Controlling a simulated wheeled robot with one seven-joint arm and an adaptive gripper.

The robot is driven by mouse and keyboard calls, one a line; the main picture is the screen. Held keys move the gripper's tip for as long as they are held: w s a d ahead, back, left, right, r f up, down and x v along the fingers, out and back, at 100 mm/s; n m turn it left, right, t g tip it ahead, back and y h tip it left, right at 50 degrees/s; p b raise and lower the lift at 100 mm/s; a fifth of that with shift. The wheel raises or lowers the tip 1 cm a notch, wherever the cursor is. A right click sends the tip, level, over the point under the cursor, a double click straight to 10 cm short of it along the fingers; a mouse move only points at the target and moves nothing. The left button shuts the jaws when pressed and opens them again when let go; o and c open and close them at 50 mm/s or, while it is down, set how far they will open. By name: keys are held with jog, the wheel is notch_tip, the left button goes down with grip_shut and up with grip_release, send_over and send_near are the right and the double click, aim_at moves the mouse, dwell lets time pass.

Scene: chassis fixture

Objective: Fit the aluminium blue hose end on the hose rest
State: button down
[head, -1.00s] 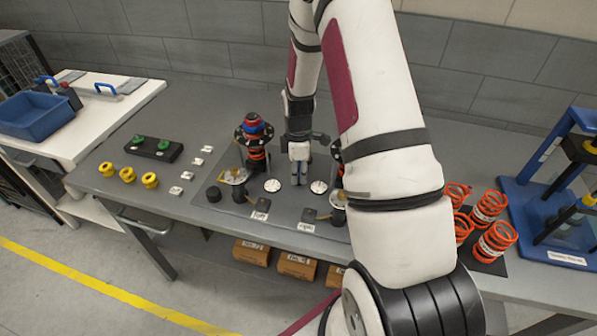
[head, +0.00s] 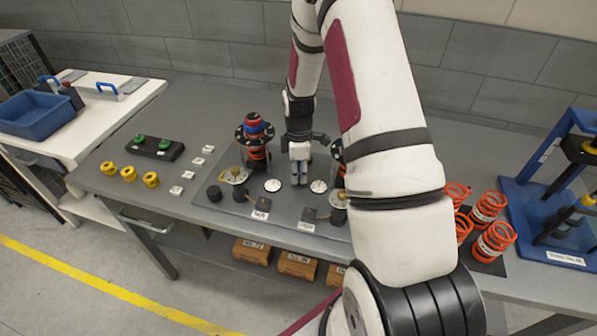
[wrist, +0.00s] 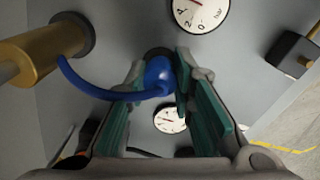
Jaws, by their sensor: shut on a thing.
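My gripper (head: 299,181) points down over the grey fixture plate between the two gauges in the head view. In the wrist view my gripper (wrist: 163,80) has its green-lined fingers closed around the blue hose end (wrist: 158,76). The blue hose (wrist: 98,92) curves left from it to a brass cylinder (wrist: 52,48). A dark round piece (wrist: 158,52) shows just behind the hose end; I cannot tell whether it is the hose rest or whether they touch. The hose end is not clearly visible in the head view.
White dial gauges (head: 272,185) and (head: 318,186) lie close to my gripper.

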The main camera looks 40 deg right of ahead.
jog(key=shift+f, duration=0.15)
jog(key=c, duration=1.3)
grip_release()
jog(key=shift+r+p, duration=1.1)
jog(key=shift+r, duration=2.45)
